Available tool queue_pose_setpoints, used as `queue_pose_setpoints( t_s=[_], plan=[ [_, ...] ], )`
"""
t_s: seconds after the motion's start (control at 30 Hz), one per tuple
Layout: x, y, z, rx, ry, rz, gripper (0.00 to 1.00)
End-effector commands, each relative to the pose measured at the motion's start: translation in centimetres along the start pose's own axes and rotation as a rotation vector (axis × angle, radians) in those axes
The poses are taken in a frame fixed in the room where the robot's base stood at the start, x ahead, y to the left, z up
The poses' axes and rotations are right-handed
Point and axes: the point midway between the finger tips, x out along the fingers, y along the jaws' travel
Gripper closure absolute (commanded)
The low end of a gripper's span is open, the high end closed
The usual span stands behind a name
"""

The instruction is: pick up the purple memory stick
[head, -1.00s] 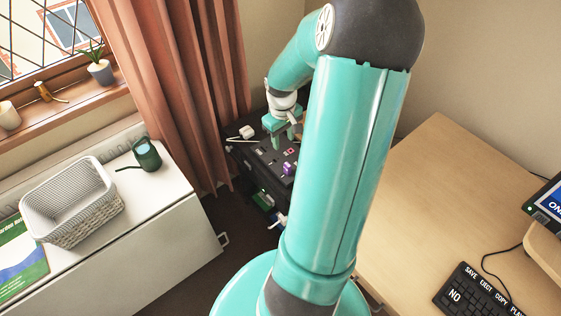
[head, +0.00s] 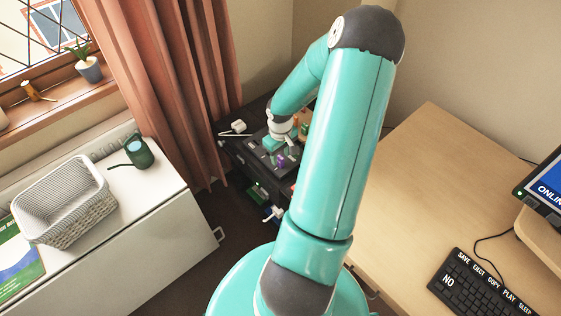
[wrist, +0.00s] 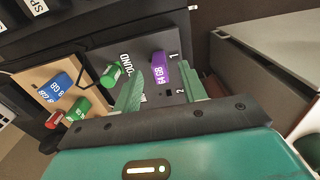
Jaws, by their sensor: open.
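The purple memory stick (wrist: 160,72), marked 64 GB, stands at the position labelled 1 on a dark grey panel (wrist: 150,45). It also shows in the head view (head: 281,161), just by my gripper's fingers. In the wrist view my gripper (wrist: 161,80) is open, with one green finger to the left of the stick and one to the right. The stick lies between the fingertips in the picture, with gaps on both sides. I cannot tell how far above the panel the fingertips are. My arm hides part of the area in the head view.
A green stick (wrist: 113,75) sits left of the left finger, by the label FOUND. A wooden tray (wrist: 42,72) holds blue (wrist: 55,88), green (wrist: 75,108) and red (wrist: 54,120) sticks. A wooden desk (head: 420,190) is right; a white cabinet (head: 160,205) with a basket is left.

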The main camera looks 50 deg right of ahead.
Motion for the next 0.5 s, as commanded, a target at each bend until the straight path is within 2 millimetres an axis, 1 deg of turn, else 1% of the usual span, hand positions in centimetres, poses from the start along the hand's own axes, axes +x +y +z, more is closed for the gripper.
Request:
queue_pose_setpoints(
  t_s=[0.03, 0.13, 0.23, 0.4, 0.43, 0.5],
  plan=[
    [0.9, -0.1, 0.0, -0.001, -0.001, -0.004, 0.58],
    [2.1, 0.0, 0.0, -0.001, -0.001, -0.001, 0.58],
    [2.5, 0.0, 0.0, 0.001, 0.001, 0.0, 0.58],
    [2.5, 0.0, 0.0, 0.001, 0.001, 0.001, 0.58],
    [2.5, 0.0, 0.0, 0.001, 0.001, 0.001, 0.6],
    [2.5, 0.0, 0.0, 0.001, 0.001, 0.001, 0.74]
  ],
)
